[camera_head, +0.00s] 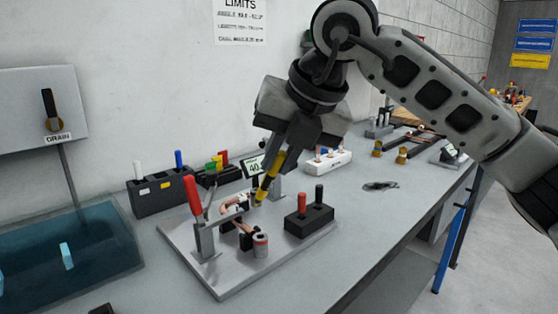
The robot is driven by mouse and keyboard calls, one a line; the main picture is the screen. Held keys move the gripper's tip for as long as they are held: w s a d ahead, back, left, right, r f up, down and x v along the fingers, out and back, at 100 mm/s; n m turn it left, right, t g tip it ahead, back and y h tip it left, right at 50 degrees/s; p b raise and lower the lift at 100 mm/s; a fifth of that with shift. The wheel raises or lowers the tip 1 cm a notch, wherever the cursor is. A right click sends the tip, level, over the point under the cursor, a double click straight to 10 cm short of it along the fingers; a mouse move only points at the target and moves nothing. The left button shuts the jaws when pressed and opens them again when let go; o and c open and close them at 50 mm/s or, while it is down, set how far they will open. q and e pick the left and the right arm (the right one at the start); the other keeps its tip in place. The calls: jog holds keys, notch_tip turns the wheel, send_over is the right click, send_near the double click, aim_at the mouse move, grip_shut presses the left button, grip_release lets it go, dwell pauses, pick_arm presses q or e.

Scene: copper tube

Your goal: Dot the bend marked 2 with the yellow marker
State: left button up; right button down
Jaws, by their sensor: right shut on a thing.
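My right gripper (284,150) is shut on the yellow marker (269,180), a yellow and black stick held tilted with its lower end down and to the left. That end is close above the copper tube's fixture; I cannot tell whether it touches anything. The bent copper tube (245,228) sits in a fixture on a light grey plate (215,276), with small white tags (232,203) near it. The tags' numbers are too small to read, so I cannot tell which bend is marked 2. My left gripper is not in view.
A red-handled clamp (194,198) stands at the plate's left. A black block (309,220) holds a red and a black stick at right. Dark racks (162,194) and a small display reading 40 (254,167) stand behind. A blue basin (75,262) is at left.

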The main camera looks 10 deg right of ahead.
aim_at(266, 186)
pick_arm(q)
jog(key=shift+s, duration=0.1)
pick_arm(e)
jog(key=shift+s, duration=0.1)
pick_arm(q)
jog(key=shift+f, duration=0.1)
pick_arm(e)
jog(key=shift+w+a+f+b, duration=0.15)
jog(key=shift+w+f+b, duration=0.2)
jog(key=shift+f+b, duration=0.25)
jog(key=b+x, duration=0.1)
jog(key=x, duration=0.1)
jog(key=shift+w+f, duration=0.1)
jog(key=shift+f, duration=0.15)
jog(key=shift+b+x, duration=0.4)
jog(key=shift+x, duration=0.35)
jog(key=shift+w+a+f, duration=0.2)
jog(key=shift+a+f, duration=0.05)
jog(key=shift+f, duration=0.05)
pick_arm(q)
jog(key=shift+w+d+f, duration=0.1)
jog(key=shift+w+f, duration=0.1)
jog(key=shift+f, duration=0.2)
pick_arm(e)
jog(key=shift+d, duration=0.1)
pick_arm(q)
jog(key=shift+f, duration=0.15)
